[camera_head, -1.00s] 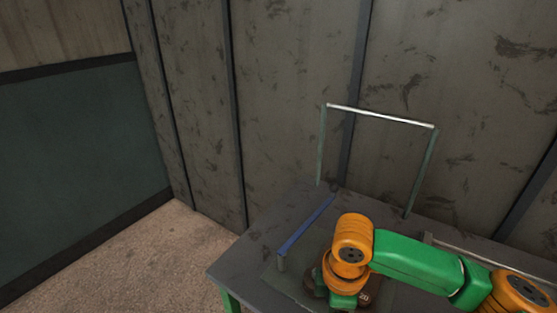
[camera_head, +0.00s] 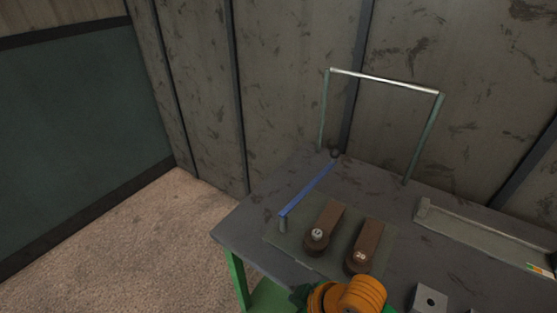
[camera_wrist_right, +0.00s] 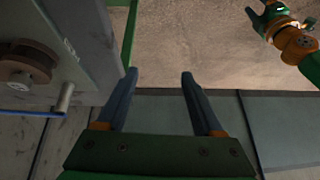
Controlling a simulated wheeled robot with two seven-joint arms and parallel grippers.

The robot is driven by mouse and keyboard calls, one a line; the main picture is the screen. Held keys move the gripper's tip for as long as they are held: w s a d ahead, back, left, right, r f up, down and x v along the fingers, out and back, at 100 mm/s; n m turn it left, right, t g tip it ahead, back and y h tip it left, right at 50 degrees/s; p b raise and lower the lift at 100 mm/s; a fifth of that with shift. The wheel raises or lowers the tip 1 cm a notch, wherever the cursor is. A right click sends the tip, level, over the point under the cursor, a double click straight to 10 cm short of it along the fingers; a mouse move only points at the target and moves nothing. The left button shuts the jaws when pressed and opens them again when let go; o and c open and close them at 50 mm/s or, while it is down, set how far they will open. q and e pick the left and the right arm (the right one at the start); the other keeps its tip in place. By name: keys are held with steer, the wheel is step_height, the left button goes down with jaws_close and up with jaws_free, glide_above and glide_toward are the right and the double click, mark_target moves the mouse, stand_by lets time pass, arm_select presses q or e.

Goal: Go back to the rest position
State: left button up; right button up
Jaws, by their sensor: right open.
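My right arm (camera_head: 350,296) shows as orange and green links at the bottom of the head view, in front of the grey table (camera_head: 245,232). My right gripper (camera_wrist_right: 158,76) is in the right wrist view, with its two dark fingers apart and nothing between them. Brown floor lies behind the fingers. A green and orange arm at the upper right of that view ends in my left gripper (camera_wrist_right: 262,14), too small to read its jaws. The left gripper is not in the head view.
Two brown weights (camera_head: 326,219) (camera_head: 367,246) lie on a dark mat. A blue strip (camera_head: 308,190) runs beside them, with a metal frame (camera_head: 383,80) behind. A long rail (camera_head: 480,232) and a grey block (camera_head: 428,298) are at right. Floor left of the table is clear.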

steer(key=s+d+f+m+h, duration=0.3)
steer(key=s+d+f+m, duration=0.15)
steer(key=d, duration=0.35)
steer(key=s+d+f+m+h, duration=0.2)
steer(key=s+d+f+m, duration=0.1)
steer(key=d+m, duration=0.3)
step_height(320, 180, down, 15)
steer(key=s+n, duration=0.2)
steer(key=s+d+f+g, duration=0.1)
steer(key=s+d+f, duration=0.2)
steer(key=s+f, duration=0.7)
steer(key=shift+s+f+g, duration=0.2)
steer(key=shift+s+g, duration=0.2)
steer(key=shift+s, duration=0.8)
